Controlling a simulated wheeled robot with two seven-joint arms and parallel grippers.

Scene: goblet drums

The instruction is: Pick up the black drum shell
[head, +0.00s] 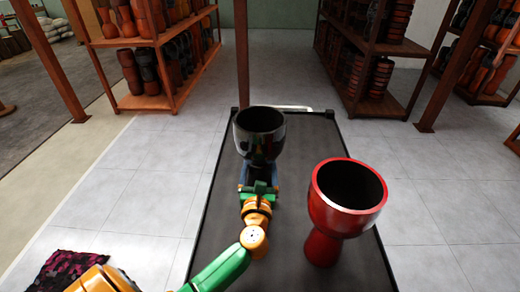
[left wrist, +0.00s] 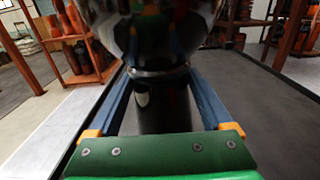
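The black drum shell (head: 259,136), a glossy goblet with a wide open bowl, stands upright over the dark table. In the left wrist view its bowl fills the top, cut off by the frame, and its dark stem (left wrist: 162,108) runs down below. My left gripper (head: 258,178) is at the stem, just under the bowl. Its two blue fingers (left wrist: 160,82) lie one on each side of the stem, with their tips close to the narrow neck. Whether they press on it cannot be told. The drum's foot is hidden behind the gripper. My right gripper is out of view.
A red goblet drum (head: 325,240) stands upright on the table (head: 220,255) to the right of my left arm. Wooden shelves (head: 150,101) of drums stand behind. The table is clear around the red drum and behind the black one.

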